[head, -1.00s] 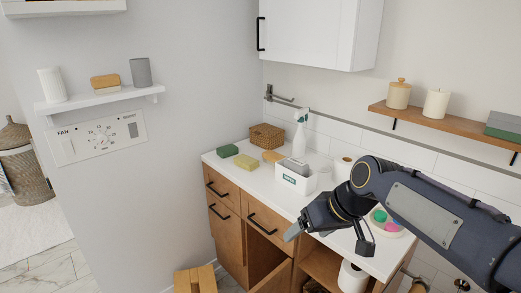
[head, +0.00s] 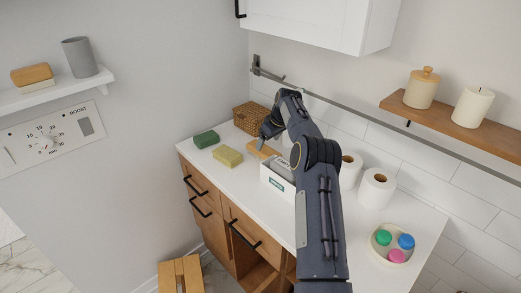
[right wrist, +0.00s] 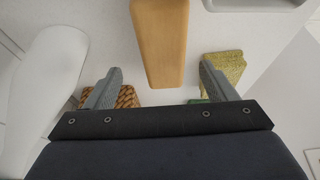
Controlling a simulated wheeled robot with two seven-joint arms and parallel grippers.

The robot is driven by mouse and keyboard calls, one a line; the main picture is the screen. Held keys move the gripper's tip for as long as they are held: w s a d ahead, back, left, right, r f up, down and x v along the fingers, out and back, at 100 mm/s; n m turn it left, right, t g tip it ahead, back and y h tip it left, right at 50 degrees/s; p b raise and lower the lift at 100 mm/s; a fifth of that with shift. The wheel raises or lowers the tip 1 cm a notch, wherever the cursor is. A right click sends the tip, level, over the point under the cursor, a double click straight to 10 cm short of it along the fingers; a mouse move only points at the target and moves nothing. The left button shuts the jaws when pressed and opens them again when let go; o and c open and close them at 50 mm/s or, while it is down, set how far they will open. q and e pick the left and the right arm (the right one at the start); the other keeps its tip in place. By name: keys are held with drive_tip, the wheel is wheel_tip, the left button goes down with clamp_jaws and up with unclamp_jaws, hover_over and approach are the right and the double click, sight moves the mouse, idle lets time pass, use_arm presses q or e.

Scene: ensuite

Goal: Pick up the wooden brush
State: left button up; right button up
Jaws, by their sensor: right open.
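The wooden brush (head: 264,149) lies on the white countertop, between the wicker basket and the yellow sponge, partly hidden by my right gripper. In the right wrist view its smooth tan wooden body (right wrist: 160,40) points in from the top, between the two fingers. My right gripper (head: 263,138) is over the brush's near end in the head view. In the right wrist view the gripper (right wrist: 158,76) is open, with a gap on both sides of the brush. I cannot tell its exact height over the counter. My left gripper is not in view.
A wicker basket (head: 251,117), green sponge (head: 206,139) and yellow sponge (head: 228,156) surround the brush. A white labelled box (head: 274,181) stands close on the right. Paper rolls (head: 376,188) and a round tray (head: 374,245) are farther right. A white bottle shape (right wrist: 48,95) is left of the fingers.

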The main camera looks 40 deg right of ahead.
sight(264, 148)
drive_tip(key=p+x, duration=0.1)
drive_tip(key=x, duration=0.3)
drive_tip(key=shift+w+a+f+p, duration=0.2)
drive_tip(key=shift+a+f+p, duration=0.1)
drive_tip(key=shift+p, duration=0.1)
drive_tip(key=shift+w+f, duration=0.2)
drive_tip(key=shift+f, duration=0.35)
drive_tip(key=c, duration=1.1)
